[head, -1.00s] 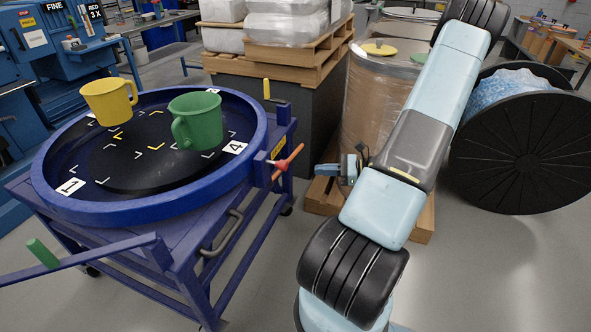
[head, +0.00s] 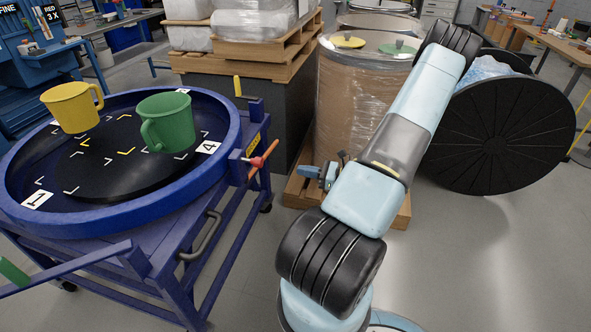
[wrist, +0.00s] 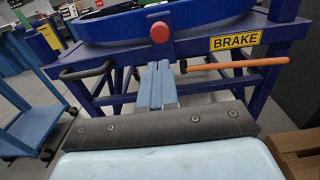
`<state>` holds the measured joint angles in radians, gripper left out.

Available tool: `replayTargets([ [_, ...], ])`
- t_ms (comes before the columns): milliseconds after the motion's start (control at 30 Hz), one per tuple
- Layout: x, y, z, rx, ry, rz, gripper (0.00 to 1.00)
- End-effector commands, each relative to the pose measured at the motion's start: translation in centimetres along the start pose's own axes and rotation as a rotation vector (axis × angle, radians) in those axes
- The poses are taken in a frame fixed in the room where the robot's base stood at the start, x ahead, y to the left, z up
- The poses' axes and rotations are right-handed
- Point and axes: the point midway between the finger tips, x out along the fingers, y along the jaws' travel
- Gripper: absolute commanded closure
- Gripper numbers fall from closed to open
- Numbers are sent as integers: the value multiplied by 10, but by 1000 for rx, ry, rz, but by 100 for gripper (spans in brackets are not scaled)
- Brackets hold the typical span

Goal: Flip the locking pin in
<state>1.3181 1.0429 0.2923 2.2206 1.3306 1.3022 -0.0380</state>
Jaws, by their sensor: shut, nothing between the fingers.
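The blue turntable cart (head: 120,215) stands at left with a round rim. A yellow upright peg (head: 238,85) stands at the rim's far right; I cannot tell if it is the locking pin. A red knob (head: 256,162) with an orange lever (head: 266,152) sits on the cart's right side. In the wrist view the red knob (wrist: 159,32) is just beyond my gripper (wrist: 158,66), with the orange lever (wrist: 240,64) to its right under the BRAKE label. My gripper is shut and empty, apart from the cart in the head view (head: 308,171).
A yellow mug (head: 72,108) and a green mug (head: 168,122) stand on the turntable. A wrapped drum (head: 362,100) on a pallet stands behind my arm. A large black reel (head: 500,135) is at right. Grey floor is clear at lower right.

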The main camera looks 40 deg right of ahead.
Motion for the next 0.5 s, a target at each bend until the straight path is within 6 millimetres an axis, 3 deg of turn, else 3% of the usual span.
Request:
replayTargets([
  [500, 90, 1, 0, 2, -1, 2, 100],
])
